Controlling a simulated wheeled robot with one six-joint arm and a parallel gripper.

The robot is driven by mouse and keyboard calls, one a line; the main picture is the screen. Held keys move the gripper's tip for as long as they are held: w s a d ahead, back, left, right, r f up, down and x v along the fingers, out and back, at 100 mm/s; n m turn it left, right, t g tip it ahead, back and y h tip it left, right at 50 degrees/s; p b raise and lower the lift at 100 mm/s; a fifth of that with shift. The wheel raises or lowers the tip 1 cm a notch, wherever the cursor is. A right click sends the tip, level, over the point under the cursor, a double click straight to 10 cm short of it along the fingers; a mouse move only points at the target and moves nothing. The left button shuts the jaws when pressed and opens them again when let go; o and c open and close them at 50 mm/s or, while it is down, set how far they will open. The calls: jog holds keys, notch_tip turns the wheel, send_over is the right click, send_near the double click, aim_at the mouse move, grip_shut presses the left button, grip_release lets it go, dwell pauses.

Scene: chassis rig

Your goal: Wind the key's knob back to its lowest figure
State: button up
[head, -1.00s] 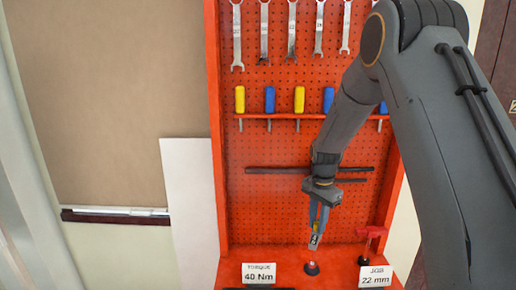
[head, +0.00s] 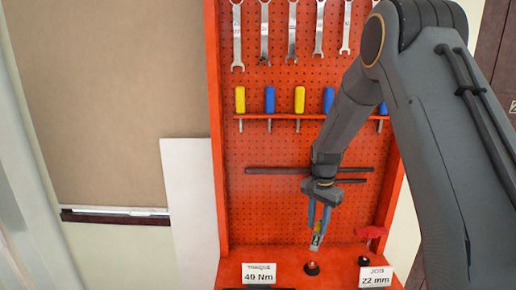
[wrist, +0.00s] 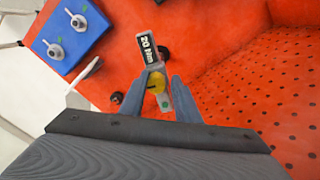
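The key (head: 316,240) is a slim grey tool that hangs slightly tilted below my gripper, just above a dark round seat on the red shelf. In the wrist view its dark window (wrist: 149,48) reads 20 Nm, and its yellow knob (wrist: 157,83) faces the camera. My gripper (wrist: 159,77) has its two blue-grey fingers on either side of the key at the knob. The fingers stand apart, with a narrow gap seeming to show beside the key. Whether either fingertip touches the knob is hard to see.
A TORQUE 40 Nm card (head: 259,274) and a JOB 22 mm card (head: 375,277) stand on the shelf's front. A red-handled piece (head: 371,232) is at the right. A blue plate (wrist: 68,35) with two bolts shows in the wrist view. The pegboard rises behind.

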jog(key=shift+s+d+r+p, duration=0.15)
jog(key=shift+d+r+p, duration=0.05)
jog(key=shift+r+p, duration=0.25)
jog(key=shift+a+r+p, duration=0.15)
jog(key=shift+r+p, duration=0.2)
jog(key=shift+r, duration=0.35)
jog(key=shift+r+p, duration=0.45)
jog(key=shift+r, duration=1.3)
jog(key=s+f+n+b, duration=0.2)
jog(key=s+n+b, duration=0.1)
jog(key=s, duration=0.5)
jog(key=s+f+n+t+b, duration=0.1)
jog(key=s+f+n+b, duration=0.2)
jog(key=s, duration=0.5)
jog(key=s+f+n+b, duration=0.3)
jog(key=s+b, duration=0.2)
jog(key=s, duration=0.3)
jog(key=shift+s+a+f, duration=0.15)
jog(key=shift+s+a, duration=0.05)
jog(key=shift+s, duration=0.2)
